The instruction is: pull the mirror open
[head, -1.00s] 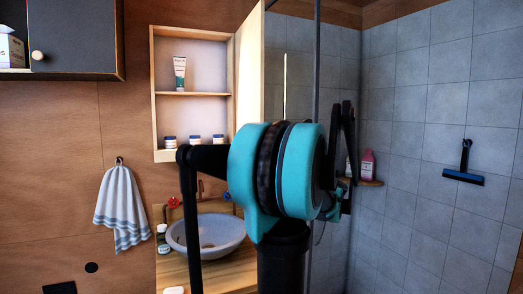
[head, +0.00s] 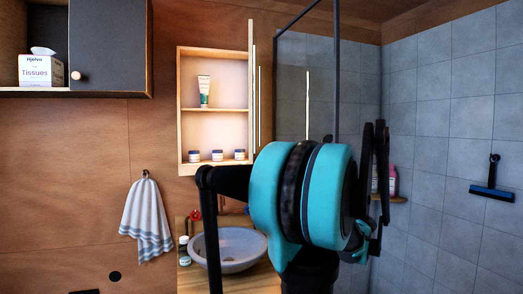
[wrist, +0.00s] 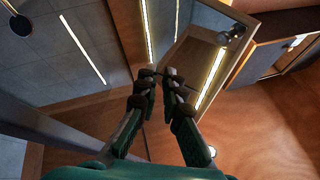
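The mirror (head: 252,90) is the door of a wall cabinet (head: 181,112) above the sink. In the head view it stands open, swung out at the cabinet's right side and seen almost edge-on. The cabinet inside is exposed. In the wrist view a reflective panel with lit strips, which looks like the mirror (wrist: 178,35), lies beyond the fingertips. My gripper (head: 374,127) is right of the mirror in the head view, apart from it. In the wrist view my gripper (wrist: 161,76) has a narrow gap between its fingertips and nothing clearly held.
The shelves hold a tube (head: 204,91) and small jars (head: 217,155). A sink (head: 232,250) sits below, with a towel (head: 147,222) to its left. A dark wall cupboard (head: 110,50) juts out at upper left. Shower glass (head: 290,85) and tiled walls stand at right.

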